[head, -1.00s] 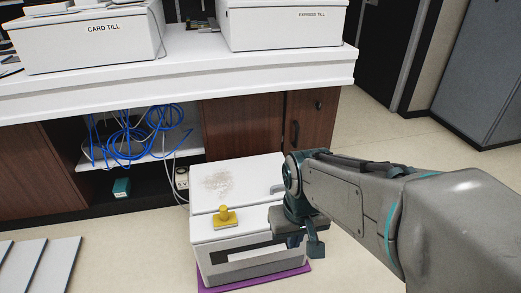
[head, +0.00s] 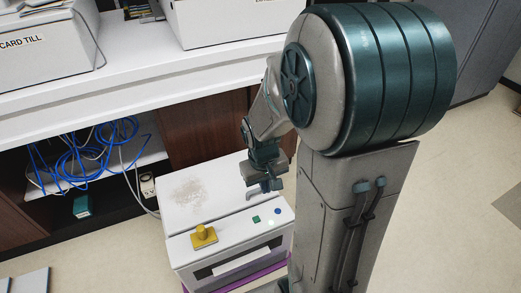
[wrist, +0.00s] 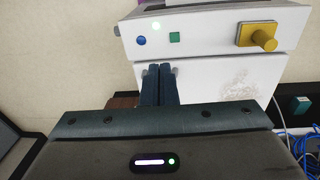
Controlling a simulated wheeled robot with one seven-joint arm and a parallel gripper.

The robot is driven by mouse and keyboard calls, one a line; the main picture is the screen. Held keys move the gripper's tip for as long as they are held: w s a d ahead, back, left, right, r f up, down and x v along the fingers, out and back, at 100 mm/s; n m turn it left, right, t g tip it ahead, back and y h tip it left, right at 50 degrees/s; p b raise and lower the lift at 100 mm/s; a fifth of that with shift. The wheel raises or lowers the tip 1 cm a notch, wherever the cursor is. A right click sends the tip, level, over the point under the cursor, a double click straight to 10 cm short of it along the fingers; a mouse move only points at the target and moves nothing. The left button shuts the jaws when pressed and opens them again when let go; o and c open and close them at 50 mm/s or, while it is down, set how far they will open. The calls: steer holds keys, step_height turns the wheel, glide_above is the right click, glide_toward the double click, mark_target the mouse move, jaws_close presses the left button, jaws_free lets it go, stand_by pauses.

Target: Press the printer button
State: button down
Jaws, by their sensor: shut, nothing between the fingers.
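The printer (head: 205,210) is a white box low by the counter, with a dark slot in its front. My gripper (head: 269,186) is shut and empty over the printer's back right part. Its fingertips (wrist: 159,69) appear just short of the blue and green controls; contact is not visible.
The white counter (head: 130,70) with tills, including the card till (head: 35,52), stands behind. Blue cables (head: 75,155) hang on the open shelf to the left. A purple mat (head: 262,272) lies under the printer.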

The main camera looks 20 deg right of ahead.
steer(key=w+d+f+p, duration=0.3)
steer(key=d+p, duration=0.1)
steer(key=p, duration=0.5)
glide_toward(278, 211)
steer(key=shift+g+y, duration=0.3)
steer(key=shift+y, duration=0.1)
steer(key=f+b, duration=0.6)
steer(key=shift+w+d+f+b, duration=0.1)
steer(key=shift+w+d+b, duration=0.2)
steer(key=shift+w+d, duration=0.1)
steer(key=shift+f+b, duration=0.5)
steer(key=shift+f, duration=0.1)
steer(key=shift+r, duration=0.25)
step_height(278, 211, up, 9)
steer(key=p, duration=0.7)
steer(key=shift+p, duration=0.3)
